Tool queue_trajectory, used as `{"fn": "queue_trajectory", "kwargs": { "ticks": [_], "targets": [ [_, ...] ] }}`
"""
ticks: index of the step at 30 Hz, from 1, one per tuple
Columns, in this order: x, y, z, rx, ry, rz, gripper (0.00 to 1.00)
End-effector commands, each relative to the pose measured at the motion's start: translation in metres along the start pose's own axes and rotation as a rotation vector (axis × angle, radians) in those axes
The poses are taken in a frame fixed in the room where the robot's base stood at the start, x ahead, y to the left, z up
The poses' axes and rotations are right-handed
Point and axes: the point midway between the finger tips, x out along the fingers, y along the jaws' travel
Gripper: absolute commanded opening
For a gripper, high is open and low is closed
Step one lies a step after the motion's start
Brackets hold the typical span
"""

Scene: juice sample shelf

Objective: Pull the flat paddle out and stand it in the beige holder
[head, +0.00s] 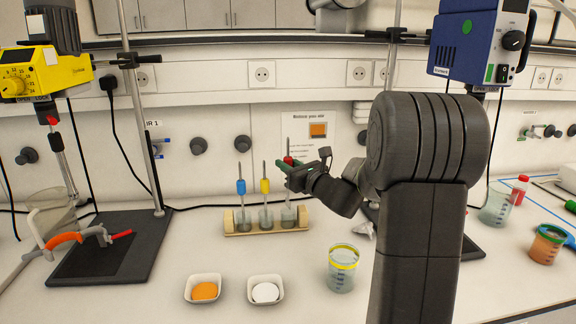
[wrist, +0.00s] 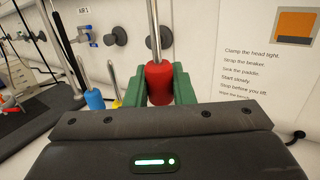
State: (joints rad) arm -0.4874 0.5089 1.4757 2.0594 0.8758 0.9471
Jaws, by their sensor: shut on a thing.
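My gripper (head: 294,164) has green fingers and is shut on the red collar (wrist: 158,82) of a thin metal rod; the red also shows in the head view (head: 289,160). The rod stands about upright, over the right end of the beige holder (head: 232,230). The red collar sits higher than the blue collar (head: 241,187) and the yellow collar (head: 265,185) of two rods upright in the holder. Grey paddle ends show low in the holder. I cannot tell whether the red rod's lower end is clear of it, nor its exact shape.
Two white dishes, one with orange contents (head: 204,291) and one with white (head: 265,292), and a yellow-rimmed beaker (head: 342,268) stand in front. Stirrer stands (head: 112,262) flank the holder. A printed sheet (head: 310,146) hangs behind. Bench between holder and dishes is clear.

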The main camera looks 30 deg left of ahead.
Motion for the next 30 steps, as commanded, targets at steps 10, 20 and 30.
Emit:
{"fn": "queue_trajectory", "kwargs": {
  "ticks": [10,20,30],
  "targets": [
    [-0.001,0.000,-0.010,0.000,0.000,0.000,0.00],
    [-0.001,0.000,-0.018,0.000,0.000,0.000,0.00],
    [-0.002,0.000,-0.027,0.000,0.000,0.000,0.00]
  ]
}}
